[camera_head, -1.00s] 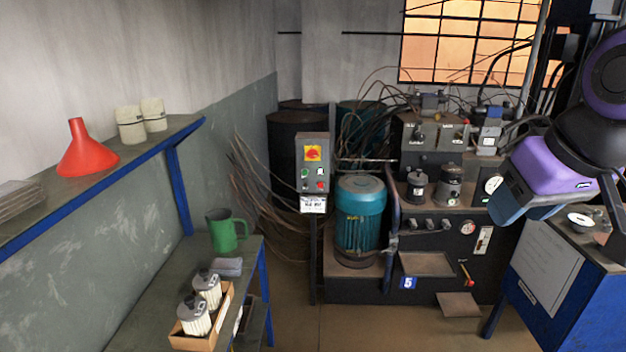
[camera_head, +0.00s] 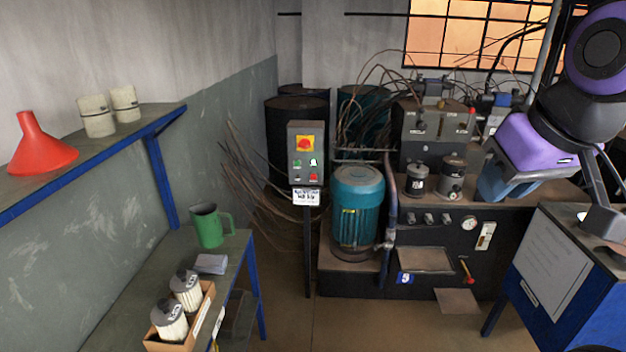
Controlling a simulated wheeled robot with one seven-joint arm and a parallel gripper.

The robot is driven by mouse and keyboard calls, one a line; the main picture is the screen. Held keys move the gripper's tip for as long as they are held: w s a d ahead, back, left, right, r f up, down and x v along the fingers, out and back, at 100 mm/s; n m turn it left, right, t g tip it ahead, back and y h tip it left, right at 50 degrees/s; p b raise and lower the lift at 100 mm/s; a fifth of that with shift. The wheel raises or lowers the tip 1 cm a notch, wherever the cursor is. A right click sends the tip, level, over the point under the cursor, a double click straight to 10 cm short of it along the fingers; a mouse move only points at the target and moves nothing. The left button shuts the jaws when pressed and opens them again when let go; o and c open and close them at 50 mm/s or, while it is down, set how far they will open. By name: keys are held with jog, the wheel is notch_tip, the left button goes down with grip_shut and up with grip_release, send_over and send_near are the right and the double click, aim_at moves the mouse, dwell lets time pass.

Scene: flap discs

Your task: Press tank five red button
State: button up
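A grey control box (camera_head: 307,152) stands on a dark post left of the teal motor, near the picture's middle. It has a red rotary switch on a yellow plate (camera_head: 305,143). Below that are a green button (camera_head: 297,163), a white one and, at lower right, a small red button (camera_head: 314,177). A blue sign with a 5 (camera_head: 405,278) is on the front of the black hydraulic unit (camera_head: 430,255). My purple and black arm is at the right, apart from the box. I cannot make out gripper fingers.
The teal motor (camera_head: 357,212) stands right of the post. At left are a bench with a green mug (camera_head: 209,226) and a tray of filters (camera_head: 207,300), and a shelf with a red funnel (camera_head: 42,148). A blue cabinet (camera_head: 560,275) is at right. Floor before the post is clear.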

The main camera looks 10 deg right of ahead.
grip_shut()
dwell(1.4)
